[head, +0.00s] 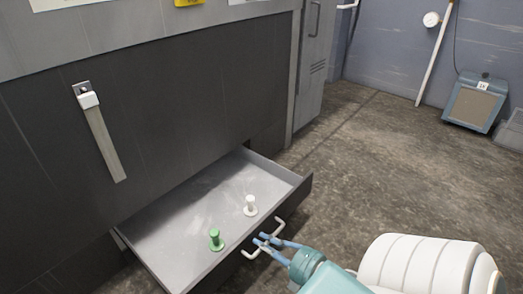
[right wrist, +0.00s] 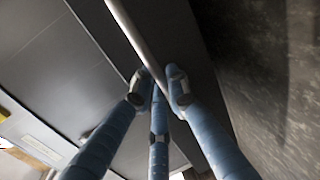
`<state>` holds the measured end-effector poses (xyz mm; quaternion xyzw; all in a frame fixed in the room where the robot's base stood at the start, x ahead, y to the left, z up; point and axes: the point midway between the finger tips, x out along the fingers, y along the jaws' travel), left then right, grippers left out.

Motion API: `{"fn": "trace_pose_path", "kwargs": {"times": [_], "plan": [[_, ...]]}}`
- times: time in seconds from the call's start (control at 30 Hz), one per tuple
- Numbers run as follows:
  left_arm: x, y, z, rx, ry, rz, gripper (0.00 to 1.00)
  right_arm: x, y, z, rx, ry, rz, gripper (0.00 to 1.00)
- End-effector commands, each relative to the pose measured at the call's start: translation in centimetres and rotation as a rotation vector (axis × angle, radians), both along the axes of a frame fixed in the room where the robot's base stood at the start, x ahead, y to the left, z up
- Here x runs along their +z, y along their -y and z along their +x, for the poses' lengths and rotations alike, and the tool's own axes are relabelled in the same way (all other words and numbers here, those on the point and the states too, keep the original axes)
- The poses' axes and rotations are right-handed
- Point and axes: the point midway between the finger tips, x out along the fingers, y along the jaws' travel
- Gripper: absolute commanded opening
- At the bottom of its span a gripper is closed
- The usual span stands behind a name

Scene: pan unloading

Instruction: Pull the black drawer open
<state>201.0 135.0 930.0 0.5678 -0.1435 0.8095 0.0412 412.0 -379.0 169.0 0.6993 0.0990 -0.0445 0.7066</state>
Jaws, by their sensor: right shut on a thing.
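The black drawer (head: 303,190) is pulled out from the dark cabinet front, and its grey inside shows. A green peg-like piece (head: 215,240) and a white peg-like piece (head: 250,206) stand upright in it. The drawer's pale bar handle (head: 281,224) is on its front. My right gripper (head: 266,240) is shut on this handle with its blue fingers. In the right wrist view the handle bar (right wrist: 133,30) runs down between the fingers of my right gripper (right wrist: 160,85), which partly hide it. My left gripper is not in view.
The dark cabinet (head: 170,125) stands behind the drawer, with a hanging lever (head: 104,143) on its front. A grey locker (head: 312,65) stands to its right. A blue box (head: 473,103) stands by the far wall. The floor (head: 385,165) between is clear.

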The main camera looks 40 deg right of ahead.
Motion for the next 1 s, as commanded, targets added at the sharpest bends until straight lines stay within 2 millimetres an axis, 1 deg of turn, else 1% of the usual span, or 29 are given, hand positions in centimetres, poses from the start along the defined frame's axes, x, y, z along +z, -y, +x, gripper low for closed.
{"fn": "trace_pose_path", "kwargs": {"times": [0.2, 0.23, 0.27, 0.3, 0.33, 0.57, 0.67, 0.77, 0.83, 1.0], "plan": [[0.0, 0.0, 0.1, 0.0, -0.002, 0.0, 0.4, -0.2, -0.1, -0.1, 0.003, -0.003, 0.001, 0.0], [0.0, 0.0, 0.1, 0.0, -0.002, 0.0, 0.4, -0.2, -0.2, -0.1, 0.003, -0.003, 0.001, 0.17], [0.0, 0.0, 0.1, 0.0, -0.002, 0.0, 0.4, -0.2, -0.2, -0.1, 0.003, -0.003, 0.001, 0.22], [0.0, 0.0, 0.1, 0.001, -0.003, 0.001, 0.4, -0.2, -0.1, -0.1, 0.003, -0.003, 0.001, 0.3], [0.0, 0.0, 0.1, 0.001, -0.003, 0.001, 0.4, -0.2, -0.1, -0.1, 0.002, -0.003, 0.001, 0.32], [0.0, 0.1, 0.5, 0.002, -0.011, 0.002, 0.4, -0.1, -0.1, 0.0, 0.002, -0.001, 0.001, 0.32], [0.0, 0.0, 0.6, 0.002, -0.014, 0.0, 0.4, 0.0, 0.0, -0.3, 0.001, -0.002, 0.001, 0.32], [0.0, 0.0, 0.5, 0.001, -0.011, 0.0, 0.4, 0.1, 0.0, -1.4, 0.001, -0.004, 0.002, 0.32], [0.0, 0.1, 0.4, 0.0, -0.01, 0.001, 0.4, 0.3, 0.2, -2.6, 0.0, -0.005, 0.002, 0.32], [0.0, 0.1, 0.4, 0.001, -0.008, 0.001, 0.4, 1.0, 0.4, -6.2, 0.0, -0.006, 0.001, 0.32]]}}
